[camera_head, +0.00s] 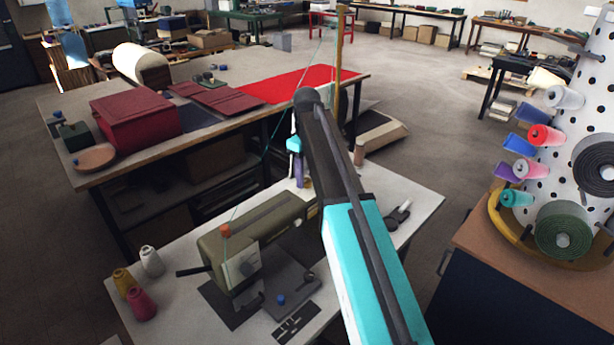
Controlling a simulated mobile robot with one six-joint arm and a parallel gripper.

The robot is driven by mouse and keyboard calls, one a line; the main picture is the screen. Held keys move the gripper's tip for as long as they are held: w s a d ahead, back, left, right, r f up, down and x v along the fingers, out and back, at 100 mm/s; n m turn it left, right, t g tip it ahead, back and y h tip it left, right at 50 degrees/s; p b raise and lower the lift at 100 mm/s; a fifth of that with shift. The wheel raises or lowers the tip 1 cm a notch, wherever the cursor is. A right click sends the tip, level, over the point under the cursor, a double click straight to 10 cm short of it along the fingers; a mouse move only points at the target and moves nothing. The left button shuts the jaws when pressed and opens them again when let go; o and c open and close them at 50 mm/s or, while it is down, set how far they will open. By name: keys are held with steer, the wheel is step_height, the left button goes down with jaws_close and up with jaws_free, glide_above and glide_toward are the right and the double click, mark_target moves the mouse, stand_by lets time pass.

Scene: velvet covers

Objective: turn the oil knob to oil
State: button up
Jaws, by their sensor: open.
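An olive-green sewing machine (262,232) stands on a pale table (185,303) at the lower middle. An orange-red part (225,230) sits on top of its left end, with a clear guard below. A small blue knob (281,299) and a dark round part (309,277) are on the grey plate in front. I cannot tell which part is the oil knob, and no oil marking is readable. My arm crosses over the machine's right end and hides part of it. My gripper is not visible; the arm's far end is hidden behind its nearer link.
Thread cones (143,303) stand at the table's left end. Behind is a cutting table (60,110) with a dark red box (137,118) and red cloth (300,82). At right, a wooden-topped cabinet (545,285) holds a dotted column with spools. Open floor (440,130) lies between.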

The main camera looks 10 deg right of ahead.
mark_target(307, 180)
step_height(307, 180, up, 13)
steer(key=b, duration=0.3)
steer(key=shift+r+b, duration=0.2)
steer(key=shift+b, duration=0.2)
stand_by(0.4)
